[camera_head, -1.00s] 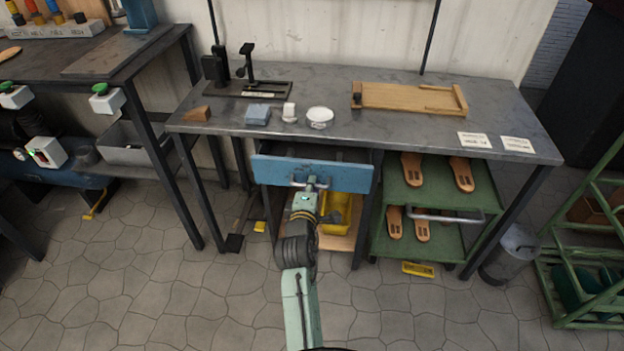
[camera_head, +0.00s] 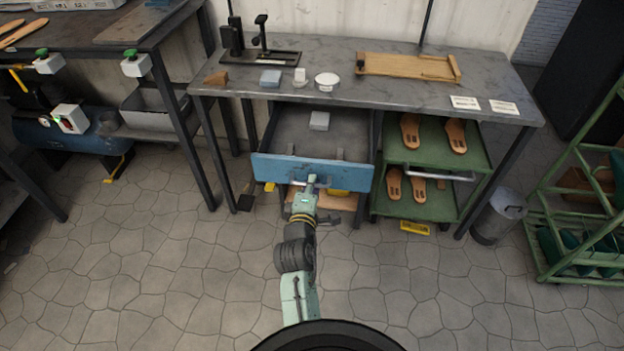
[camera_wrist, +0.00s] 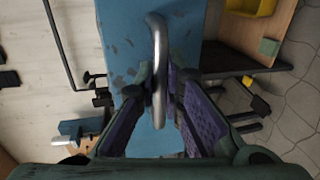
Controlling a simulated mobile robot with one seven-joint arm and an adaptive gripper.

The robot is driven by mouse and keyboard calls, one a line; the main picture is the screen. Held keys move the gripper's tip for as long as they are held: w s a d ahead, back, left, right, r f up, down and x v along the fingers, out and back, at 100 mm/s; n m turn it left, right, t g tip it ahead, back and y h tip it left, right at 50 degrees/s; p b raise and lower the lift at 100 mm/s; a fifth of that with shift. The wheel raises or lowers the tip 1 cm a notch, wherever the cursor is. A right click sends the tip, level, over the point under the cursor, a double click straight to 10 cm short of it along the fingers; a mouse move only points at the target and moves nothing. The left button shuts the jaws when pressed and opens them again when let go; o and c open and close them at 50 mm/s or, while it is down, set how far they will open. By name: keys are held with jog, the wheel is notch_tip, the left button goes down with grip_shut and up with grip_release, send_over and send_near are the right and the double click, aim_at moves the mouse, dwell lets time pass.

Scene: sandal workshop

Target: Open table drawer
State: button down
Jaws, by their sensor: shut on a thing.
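The table drawer (camera_head: 262,168) has a worn blue front and is pulled well out from under the grey workbench. Its grey inside shows, with a small light block (camera_head: 319,121) lying in it. My gripper (camera_head: 312,182) is at the middle of the drawer front, shut on the drawer's metal handle. In the wrist view, the curved handle (camera_wrist: 158,40) runs between the purple-padded fingers of my gripper (camera_wrist: 160,88), with the blue front (camera_wrist: 120,50) behind it. In the head view the handle is mostly hidden by my gripper.
The workbench (camera_head: 400,92) holds a wooden tray (camera_head: 405,66), a black press and small items. A green cart (camera_head: 440,205) with sandals stands right of the drawer, and a metal bin (camera_head: 497,218) beyond it. The tiled floor in front is clear.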

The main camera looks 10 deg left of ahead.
jog(key=shift+s, duration=0.15)
jog(key=c, duration=1.7)
grip_release()
